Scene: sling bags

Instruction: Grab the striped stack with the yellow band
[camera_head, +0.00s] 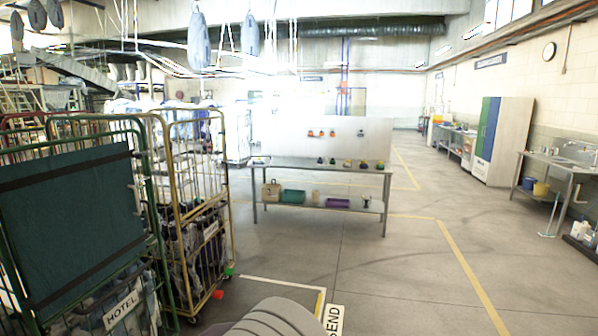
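Several small dark items with coloured parts stand in a row on the steel table (290,164) ahead of me, in the middle of the view. One item (347,163) and the item to its right (363,165) show some yellow. They are too small and far off to tell stripes or a band, so I cannot tell which is the striped stack. Neither of my grippers is in view.
Tall wire roll cages (195,200) crowd the left, one with a green panel (75,225). A lower shelf holds a green tray (292,196) and purple tray (337,203). Grey sling bags (198,40) hang overhead. Open floor lies centre and right.

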